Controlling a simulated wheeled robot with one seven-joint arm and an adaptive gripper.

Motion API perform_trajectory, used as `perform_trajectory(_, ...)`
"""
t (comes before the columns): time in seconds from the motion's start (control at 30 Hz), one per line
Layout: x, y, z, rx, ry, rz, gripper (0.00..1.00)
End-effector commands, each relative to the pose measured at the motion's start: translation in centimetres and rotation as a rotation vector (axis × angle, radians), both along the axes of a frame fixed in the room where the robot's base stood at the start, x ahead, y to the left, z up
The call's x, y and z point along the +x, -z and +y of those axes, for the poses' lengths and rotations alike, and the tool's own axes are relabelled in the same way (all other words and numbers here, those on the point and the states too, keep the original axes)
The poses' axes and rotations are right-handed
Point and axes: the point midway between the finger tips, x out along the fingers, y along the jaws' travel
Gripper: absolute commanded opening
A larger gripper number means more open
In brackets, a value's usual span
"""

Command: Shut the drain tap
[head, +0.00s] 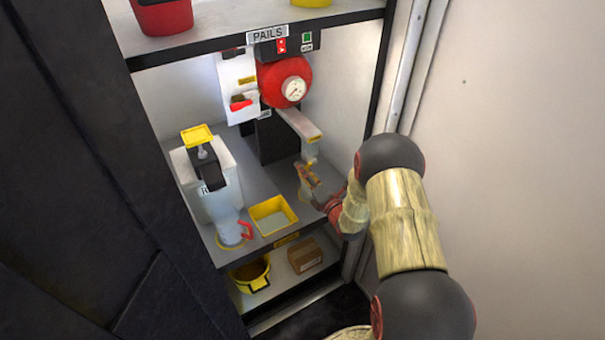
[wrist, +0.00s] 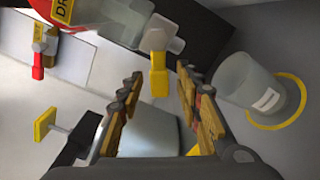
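The drain tap shows in the wrist view as a short grey spout body with a yellow lever (wrist: 159,75) pointing down in the picture. It sits at the end of a pale pipe with a yellow label (wrist: 63,12) reading "DR", the rest cut off. In the head view the tap (head: 311,151) hangs under the labelled end of the pale arm. My gripper (wrist: 160,88) is open, its two fingers on either side of the lever in the picture; I cannot tell whether they touch it. In the head view my gripper (head: 308,178) is just below the tap.
A clear cup (wrist: 245,82) stands on a yellow ring, right of my gripper. A red lever (head: 240,105) is on a white panel left of the red gauge unit (head: 278,76). A yellow tray (head: 273,214) and a red-handled jug (head: 230,228) stand at the shelf's front.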

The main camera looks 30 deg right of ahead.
Motion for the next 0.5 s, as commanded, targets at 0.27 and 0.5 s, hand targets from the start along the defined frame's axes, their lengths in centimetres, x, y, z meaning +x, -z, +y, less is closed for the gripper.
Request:
perform_trajectory(0.27,0.44,0.03,0.07,0.001,0.000,0.001,0.35)
perform_trajectory(0.5,0.41,0.03,0.07,0.001,0.000,0.001,0.25)
